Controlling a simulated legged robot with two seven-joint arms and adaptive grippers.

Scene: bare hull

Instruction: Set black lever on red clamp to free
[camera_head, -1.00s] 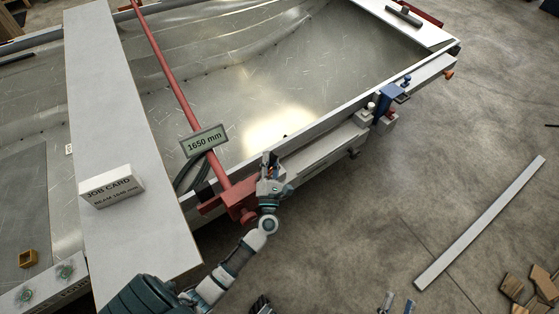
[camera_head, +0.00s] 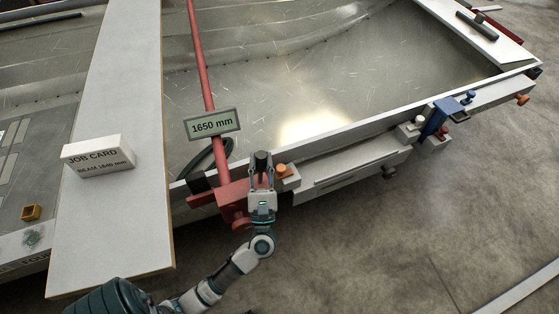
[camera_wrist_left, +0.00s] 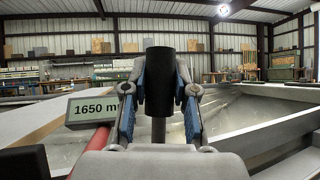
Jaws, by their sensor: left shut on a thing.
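The red clamp (camera_head: 232,198) sits on the hull's near edge, with its long red bar running away across the hull. Its black lever (camera_head: 261,158) stands up between the fingers of my left gripper (camera_head: 262,171). In the left wrist view the lever's black grip (camera_wrist_left: 160,78) rises on a thin grey stem between the two blue-padded fingers of my left gripper (camera_wrist_left: 160,92). The fingers are closed on it from both sides. A display reading 1650 mm (camera_head: 212,124) is on the clamp's bar. My right gripper is out of view.
A white plank with a job card (camera_head: 98,157) lies left of the clamp. A small orange-topped block (camera_head: 285,173) is just right of my gripper. A blue clamp (camera_head: 436,119) is farther right on the hull edge. The floor in front is clear.

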